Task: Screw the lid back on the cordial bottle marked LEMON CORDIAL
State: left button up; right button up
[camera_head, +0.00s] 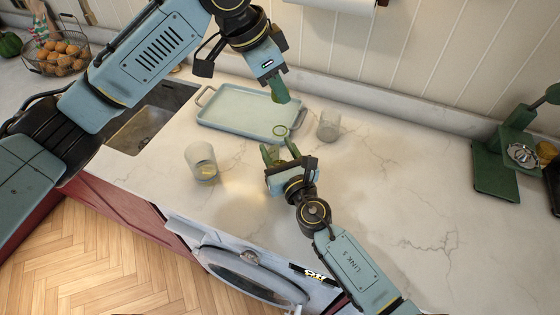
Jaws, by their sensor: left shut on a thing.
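My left gripper (280,95) points down over the counter, near the tray's right end. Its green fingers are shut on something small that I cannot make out. Just below it in the picture is a thin yellow-green ring (280,131). I cannot tell whether this is a bottle rim or a lid. My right gripper (280,151) comes up from the lower right. Its green fingers stand apart just in front of the ring; I cannot tell whether they hold anything. No LEMON CORDIAL label is readable, and I cannot clearly pick out the bottle.
A pale blue tray (242,100) lies behind the grippers. A clear glass (328,125) stands to the right and another (201,162) to the left. A sink (145,122) is at the left. A green stand (492,170) is at the far right.

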pick_arm(q)
send_over(284, 126)
jog(key=a, duration=0.2)
jog(key=shift+w+d+f, duration=0.1)
jog(key=shift+f, duration=1.15)
jog(key=shift+d+f, duration=0.1)
jog(key=shift+f, duration=1.15)
jog(key=shift+f, duration=0.9)
jog(key=shift+f, duration=0.55)
